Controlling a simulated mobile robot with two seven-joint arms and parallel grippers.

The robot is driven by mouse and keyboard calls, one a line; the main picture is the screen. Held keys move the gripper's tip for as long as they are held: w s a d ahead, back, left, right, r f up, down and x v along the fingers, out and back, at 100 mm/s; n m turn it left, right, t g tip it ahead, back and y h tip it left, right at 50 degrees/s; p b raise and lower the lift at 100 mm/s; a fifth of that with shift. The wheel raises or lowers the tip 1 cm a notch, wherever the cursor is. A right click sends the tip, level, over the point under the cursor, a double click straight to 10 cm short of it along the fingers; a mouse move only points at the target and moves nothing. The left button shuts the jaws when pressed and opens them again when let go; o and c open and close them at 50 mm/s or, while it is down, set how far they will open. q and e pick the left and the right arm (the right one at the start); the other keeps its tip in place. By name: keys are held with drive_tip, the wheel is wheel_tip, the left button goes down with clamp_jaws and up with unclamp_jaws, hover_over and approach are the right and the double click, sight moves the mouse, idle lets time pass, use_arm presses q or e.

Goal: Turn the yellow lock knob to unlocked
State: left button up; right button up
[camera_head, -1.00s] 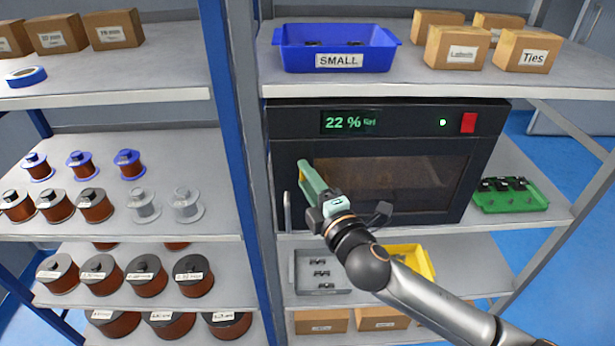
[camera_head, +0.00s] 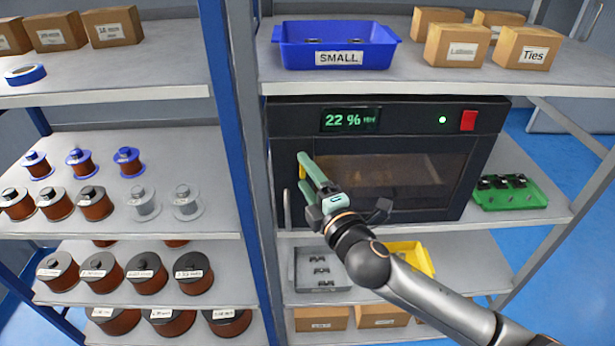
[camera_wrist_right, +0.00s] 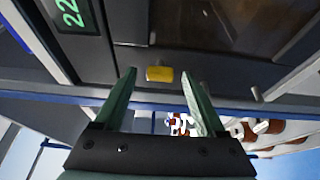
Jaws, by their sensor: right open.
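The yellow lock knob (camera_head: 302,172) is on the left side of the black cabinet's front (camera_head: 400,121). In the right wrist view the knob (camera_wrist_right: 159,74) is a small yellow bar lying crosswise between the fingertips. My right gripper (camera_head: 299,168) is open, with its green fingers on either side of the knob as pictured. The wrist view shows gaps between the knob and both fingers (camera_wrist_right: 158,77); I cannot tell how deep the fingers reach. In the head view the fingers partly hide the knob. My left gripper is not in view.
The cabinet has a display reading 22 % (camera_head: 349,120), a red button (camera_head: 468,121) and a metal handle (camera_head: 288,209) below the knob. A blue SMALL bin (camera_head: 338,58) stands above. A green tray (camera_head: 510,198) is at right. Spools fill the left shelves.

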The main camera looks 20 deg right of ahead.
drive_tip(key=shift+s, duration=0.1)
drive_tip(key=s+d+b, duration=0.1)
drive_tip(key=s, duration=1.1)
drive_tip(key=shift+s+d+b, duration=0.15)
drive_tip(key=shift+d+b, duration=0.05)
drive_tip(key=shift+b, duration=0.1)
wheel_tip(320, 180, down, 18)
drive_tip(key=s+f+m+g, duration=0.1)
drive_tip(key=s+m+g, duration=0.1)
drive_tip(key=m+g, duration=0.45)
drive_tip(key=s+f+m+g, duration=0.2)
drive_tip(key=s+f+m, duration=0.8)
drive_tip(key=f, duration=0.5)
drive_tip(key=shift+s+a+m+y, duration=0.2)
drive_tip(key=shift+a+m+y, duration=0.1)
drive_tip(key=shift+a+m, duration=0.15)
